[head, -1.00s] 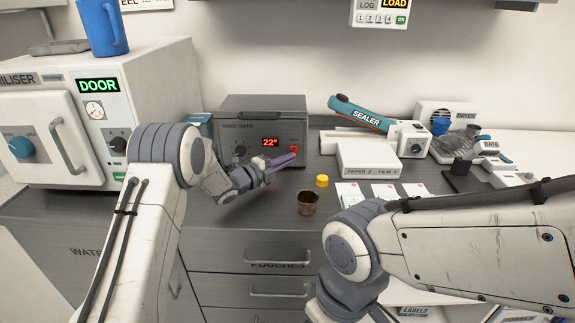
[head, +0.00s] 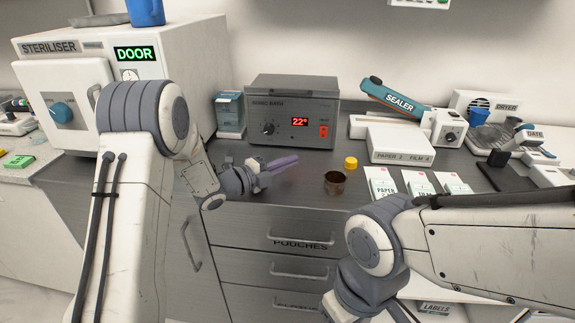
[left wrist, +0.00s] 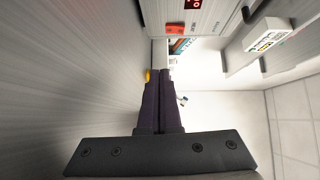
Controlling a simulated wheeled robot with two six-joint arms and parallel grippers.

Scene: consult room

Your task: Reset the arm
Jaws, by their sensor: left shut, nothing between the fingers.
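My left gripper (head: 281,162) is over the front of the steel worktop in the head view, in front of the sonic bath (head: 292,112). Its purple fingers point right and are together with nothing between them. In the left wrist view the two dark fingers (left wrist: 161,105) lie side by side. My right arm crosses the lower right of the head view, but its gripper is out of the picture.
A brown cup (head: 335,184) and a yellow cap (head: 351,162) stand right of the left gripper. Paper packets (head: 418,184) lie farther right. The steriliser (head: 190,60) stands behind my left arm. A sealer (head: 400,105) and a white box (head: 400,147) are at the back right.

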